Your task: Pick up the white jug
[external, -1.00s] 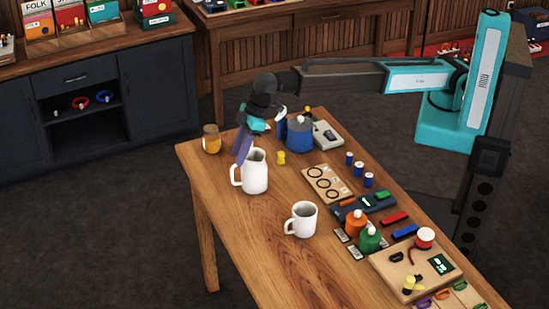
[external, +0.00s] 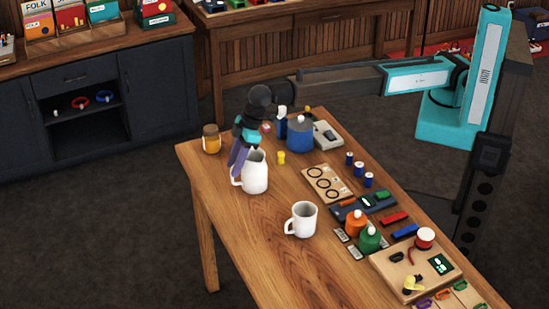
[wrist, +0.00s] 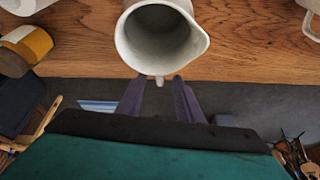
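The white jug (external: 255,173) stands upright on the wooden table, its handle toward the left in the external view. In the wrist view I look down into the jug's open mouth (wrist: 158,36), with its spout at the right. My gripper (wrist: 159,82) is open, with its two purple fingers apart. The end of the jug's handle shows between the fingertips, below the rim. In the external view my gripper (external: 238,163) is at the jug's handle side, partly overlapping it. Whether either finger touches the handle cannot be told.
A white mug (external: 302,219) stands nearer the camera. An amber jar (external: 211,139) is left of the jug; a small yellow piece (external: 281,158) and a blue pot (external: 300,135) are beyond it. Several small parts line the right side. The table's (external: 215,200) left front is clear.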

